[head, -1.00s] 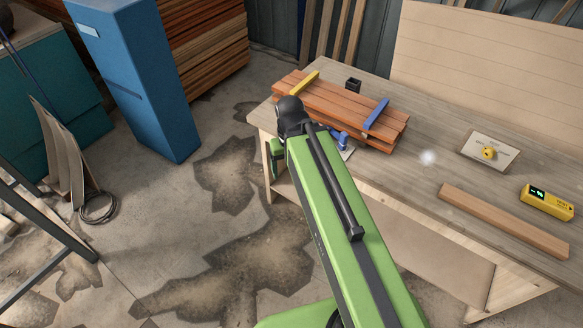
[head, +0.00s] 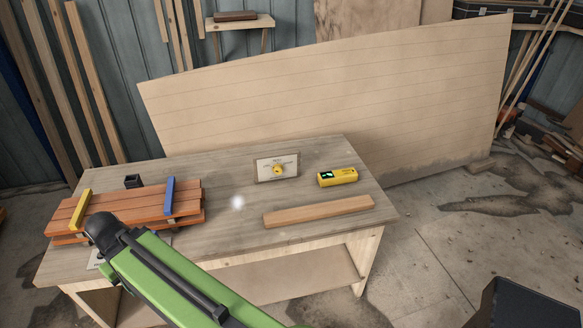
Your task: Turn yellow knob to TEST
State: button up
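The yellow knob (head: 278,170) sits on a pale rectangular plate (head: 290,161) on the workbench (head: 236,232), right of the middle of its top. The lettering on the plate is too small to read, so I cannot tell the knob's setting. My green arm reaches up from the bottom of the head view, with its black joint left of the knob and near the bench's front edge. The gripper itself is hidden behind the arm.
A yellow meter (head: 338,177) with a small lit display lies right of the plate. A wooden strip (head: 318,211) lies in front. Clamped reddish boards (head: 125,206) with yellow and blue bars and a small black box (head: 133,181) are at left. A large panel (head: 330,90) stands behind.

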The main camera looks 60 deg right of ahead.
aim_at(278, 169)
jog(key=z, duration=1.5)
jog(key=k, duration=0.6)
jog(key=u, duration=2)
jog(key=i, duration=0.75)
jog(key=z, duration=0.7)
